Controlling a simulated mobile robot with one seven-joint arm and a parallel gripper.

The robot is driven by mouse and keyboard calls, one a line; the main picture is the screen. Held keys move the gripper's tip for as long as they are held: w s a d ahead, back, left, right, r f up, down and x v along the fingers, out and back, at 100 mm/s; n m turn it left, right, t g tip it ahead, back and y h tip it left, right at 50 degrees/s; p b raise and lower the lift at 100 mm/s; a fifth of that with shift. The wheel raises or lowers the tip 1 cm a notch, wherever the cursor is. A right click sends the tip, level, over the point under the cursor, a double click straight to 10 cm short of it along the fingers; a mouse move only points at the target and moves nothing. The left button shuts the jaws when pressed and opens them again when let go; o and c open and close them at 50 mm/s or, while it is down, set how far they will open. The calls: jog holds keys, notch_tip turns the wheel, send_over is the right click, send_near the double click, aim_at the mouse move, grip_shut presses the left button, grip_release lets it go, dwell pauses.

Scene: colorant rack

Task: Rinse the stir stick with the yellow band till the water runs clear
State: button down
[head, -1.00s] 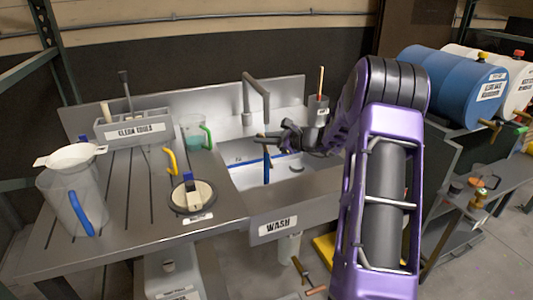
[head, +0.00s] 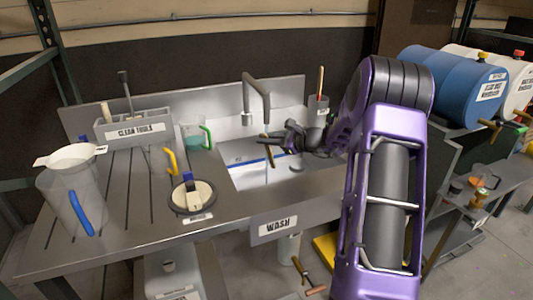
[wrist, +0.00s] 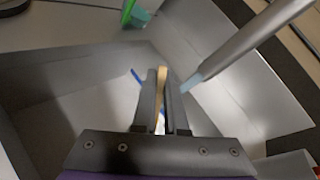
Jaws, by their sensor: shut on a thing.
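My gripper (head: 268,138) is shut on a thin tan stir stick (head: 269,153) over the sink, just right of and below the tap mouth. In the wrist view the stick (wrist: 162,77) stands between the two fingers (wrist: 165,105). I cannot make out a separate yellow band or blue colour on it. The tap (head: 258,90) arches over the basin; its spout (wrist: 245,45) comes in from the upper right of the wrist view, with a pale blue tip close beside the stick. I cannot tell whether water touches the stick. The sink basin (head: 240,178) is pale, with a blue line on its wall.
A clean tools holder (head: 140,132) stands at the back left.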

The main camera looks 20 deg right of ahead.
jog(key=shift+w+a, duration=0.35)
jog(key=shift+a, duration=0.1)
jog(key=shift+s+d, duration=0.1)
jog(key=shift+d, duration=0.05)
jog(key=shift+s+d, duration=0.3)
jog(key=shift+d, duration=0.05)
jog(key=shift+a, duration=0.1)
jog(key=shift+w+a, duration=0.4)
jog(key=shift+s+d, duration=0.1)
jog(key=shift+d, duration=0.05)
dwell(0.3)
jog(key=shift+s+d, duration=0.3)
jog(key=shift+d, duration=0.05)
